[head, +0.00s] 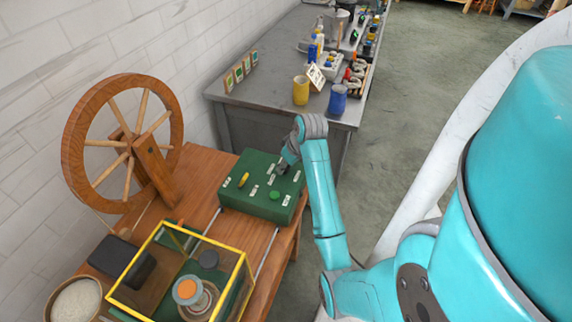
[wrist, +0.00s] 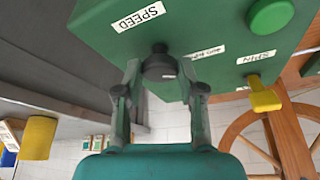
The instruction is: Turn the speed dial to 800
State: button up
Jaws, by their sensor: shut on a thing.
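The green control box (head: 245,208) sits on the wooden table. In the wrist view, the dark speed dial (wrist: 159,66) stands on the box face near the SPEED label (wrist: 138,16). My gripper (wrist: 161,80) has one finger on each side of the dial and is shut on it. In the head view, my gripper (head: 283,167) reaches down onto the back right part of the box and hides the dial. I cannot read the dial's setting; a small label (wrist: 205,52) beside it is too small to make out.
A yellow lever (wrist: 263,96) by the SPIN label and a green button (wrist: 270,16) share the box face. A spinning wheel (head: 122,143) stands left. A yellow-edged clear case (head: 185,270) is in front. A grey bench (head: 265,85) with pots lies behind.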

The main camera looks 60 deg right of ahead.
jog(key=shift+m, duration=0.3)
jog(key=m+h, duration=0.1)
jog(key=m, duration=0.1)
jog(key=m+g, duration=0.1)
jog(key=m, duration=0.1)
jog(key=shift+w+a+m+h, duration=0.15)
jog(key=shift+a+m+h, duration=0.05)
jog(key=shift+m+h, duration=0.2)
jog(key=m+g, duration=0.1)
jog(key=m, duration=0.2)
jog(key=m+g+h, duration=0.1)
jog(key=m, duration=0.2)
jog(key=shift+w, duration=0.1)
jog(key=shift+a, duration=0.1)
jog(key=o, duration=1.1)
